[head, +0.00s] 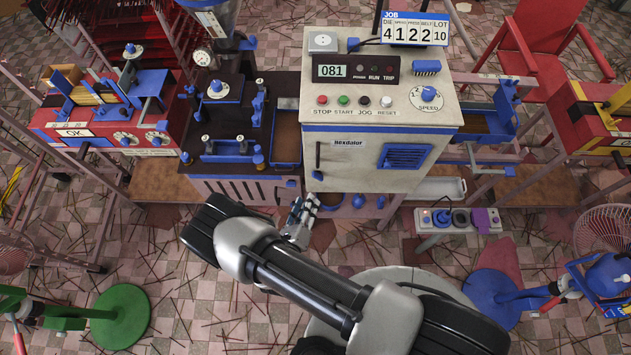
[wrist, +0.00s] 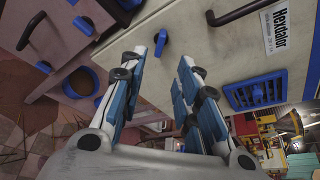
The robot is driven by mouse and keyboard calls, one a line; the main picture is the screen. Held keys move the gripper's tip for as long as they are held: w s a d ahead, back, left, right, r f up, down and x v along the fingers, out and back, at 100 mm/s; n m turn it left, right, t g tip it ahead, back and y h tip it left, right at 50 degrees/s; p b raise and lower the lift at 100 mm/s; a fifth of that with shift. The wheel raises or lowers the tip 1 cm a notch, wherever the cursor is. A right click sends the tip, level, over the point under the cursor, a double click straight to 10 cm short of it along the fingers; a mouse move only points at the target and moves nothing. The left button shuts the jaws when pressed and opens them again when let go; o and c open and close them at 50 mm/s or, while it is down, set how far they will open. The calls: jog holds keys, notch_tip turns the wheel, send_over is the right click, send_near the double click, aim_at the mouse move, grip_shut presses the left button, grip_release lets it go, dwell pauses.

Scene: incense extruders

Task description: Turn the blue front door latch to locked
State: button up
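The blue latch (head: 317,175) sits low at the left of the machine's beige front door, below a dark handle (head: 318,154). It is small in the head view, and I cannot tell its setting. My gripper (head: 303,207) is just below and in front of the door's lower left corner. In the wrist view my gripper (wrist: 170,60) is open, with a clear gap between its fingers and nothing held. I cannot tell whether a finger touches the latch.
The door also carries a Hexdalor label (head: 348,143) and a blue vent (head: 405,157). Buttons and a speed dial (head: 429,95) are above. A white tray (head: 440,188) and a grey control box (head: 458,221) are at the right. A green round base (head: 112,316) stands at lower left.

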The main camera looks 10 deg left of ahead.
aim_at(317, 179)
jog(key=b+x, duration=0.1)
jog(key=x, duration=0.9)
jog(key=shift+w+f, duration=0.15)
jog(key=shift+w, duration=0.1)
jog(key=shift+c, duration=0.6)
grip_shut()
